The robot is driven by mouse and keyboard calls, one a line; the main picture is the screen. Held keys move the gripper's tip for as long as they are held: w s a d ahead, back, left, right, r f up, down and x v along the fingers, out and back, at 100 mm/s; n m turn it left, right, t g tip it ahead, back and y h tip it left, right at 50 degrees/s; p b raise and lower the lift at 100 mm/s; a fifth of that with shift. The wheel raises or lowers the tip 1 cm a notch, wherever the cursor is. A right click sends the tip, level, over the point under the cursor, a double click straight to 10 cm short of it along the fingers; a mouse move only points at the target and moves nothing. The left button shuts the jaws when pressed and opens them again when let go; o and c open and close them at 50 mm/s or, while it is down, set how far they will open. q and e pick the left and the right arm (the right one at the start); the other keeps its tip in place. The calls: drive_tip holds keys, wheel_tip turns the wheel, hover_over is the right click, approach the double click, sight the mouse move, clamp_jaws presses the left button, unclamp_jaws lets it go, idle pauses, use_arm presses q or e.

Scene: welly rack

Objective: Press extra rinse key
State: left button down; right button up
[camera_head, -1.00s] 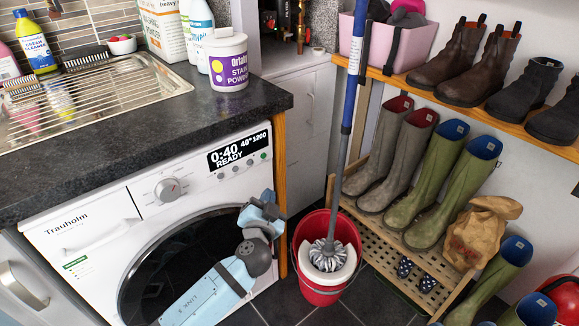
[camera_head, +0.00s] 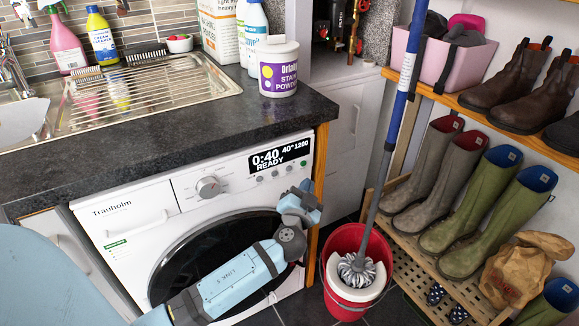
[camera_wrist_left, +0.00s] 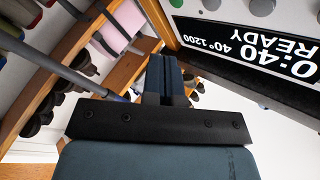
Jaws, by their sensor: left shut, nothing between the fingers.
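The white washing machine (camera_head: 130,222) stands under the dark worktop. Its display (camera_head: 281,157) reads 0:40, 40° 1200, READY. A row of small round keys (camera_head: 275,175) lies under the display, with a green one (camera_head: 304,163) at the right end; their labels are too small to read. In the left wrist view the display (camera_wrist_left: 245,45) is upside down, with a grey key (camera_wrist_left: 263,6) and the green key (camera_wrist_left: 211,4) at the top edge. My left gripper (camera_head: 313,196) is just below the right end of the panel, apart from the keys. Its fingers (camera_wrist_left: 166,78) are shut and empty.
A red bucket (camera_head: 340,295) with a mop (camera_head: 384,140) stands right of the machine. A slatted boot rack (camera_head: 410,254) with wellies is beyond it. The worktop (camera_head: 150,140) overhangs the panel and carries a stain powder tub (camera_head: 278,70).

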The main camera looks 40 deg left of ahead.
sight(289, 169)
use_arm(q)
drive_tip(key=a, duration=0.1)
drive_tip(key=w+a, duration=0.1)
drive_tip(key=a, duration=0.1)
drive_tip(key=w+a, duration=0.1)
drive_tip(key=shift+a+b, duration=0.3)
use_arm(e)
drive_tip(key=shift+w+r, duration=0.1)
drive_tip(key=shift+r, duration=0.1)
use_arm(q)
drive_tip(key=shift+s, duration=0.1)
use_arm(e)
drive_tip(key=shift+f, duration=0.2)
use_arm(q)
drive_tip(key=shift+a, duration=0.1)
use_arm(e)
drive_tip(key=shift+f, duration=0.1)
idle(1.2)
use_arm(q)
drive_tip(key=shift+w+a+b, duration=0.2)
drive_tip(key=shift+a+b, duration=0.1)
use_arm(e)
drive_tip(key=shift+f, duration=0.2)
